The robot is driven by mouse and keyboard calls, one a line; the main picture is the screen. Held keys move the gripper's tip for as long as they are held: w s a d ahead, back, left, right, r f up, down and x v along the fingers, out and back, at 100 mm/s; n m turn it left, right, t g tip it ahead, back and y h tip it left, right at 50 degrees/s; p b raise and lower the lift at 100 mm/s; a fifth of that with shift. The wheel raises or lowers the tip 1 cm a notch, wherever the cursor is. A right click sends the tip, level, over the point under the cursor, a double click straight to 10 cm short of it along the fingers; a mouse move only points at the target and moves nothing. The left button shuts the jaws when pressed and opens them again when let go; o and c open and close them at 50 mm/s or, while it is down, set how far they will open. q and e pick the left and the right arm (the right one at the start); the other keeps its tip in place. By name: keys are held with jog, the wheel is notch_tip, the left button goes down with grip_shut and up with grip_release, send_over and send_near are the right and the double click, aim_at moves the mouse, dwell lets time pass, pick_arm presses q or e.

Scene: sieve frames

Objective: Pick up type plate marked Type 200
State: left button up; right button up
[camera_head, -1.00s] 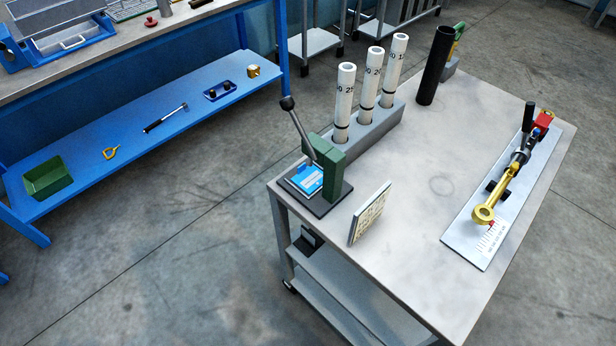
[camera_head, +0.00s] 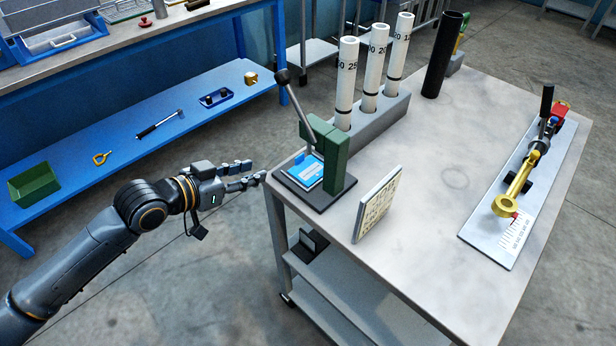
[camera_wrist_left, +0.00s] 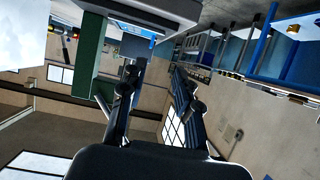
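A small blue-and-white plate (camera_head: 308,172) lies on the dark base (camera_head: 330,195) of a green lever press (camera_head: 334,160) at the near left corner of the grey table. Its marking is too small to read, so I cannot tell whether it says Type 200. A cream plate (camera_head: 378,205) with rows of unreadable marks stands upright just right of the press. My left gripper (camera_head: 255,171) is open and empty, just left of the table corner and the press base. Its spread fingers also show in the left wrist view (camera_wrist_left: 157,68). My right gripper is out of view.
The press lever (camera_head: 298,110) leans up and left above the plate. Several white tubes (camera_head: 347,85) stand in a grey block behind the press. A black cylinder (camera_head: 441,58) stands farther back. A brass-ended tool on a plate (camera_head: 515,190) lies at right. The table's middle is clear.

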aim_at(295, 159)
pick_arm(q)
jog(key=shift+m, duration=0.3)
jog(key=w+d, duration=0.1)
jog(key=d, duration=0.1)
jog(key=w+d+f, duration=0.1)
jog(key=d, duration=0.1)
jog(key=w+d, duration=0.2)
jog(key=shift+d+f+p, duration=0.15)
jog(key=shift+f+p, duration=0.2)
jog(key=shift+a+p+x, duration=0.2)
jog(key=shift+p+x, duration=0.15)
jog(key=shift+x, duration=2.6)
jog(key=shift+w+f, duration=0.1)
jog(key=shift+c, duration=0.4)
grip_shut()
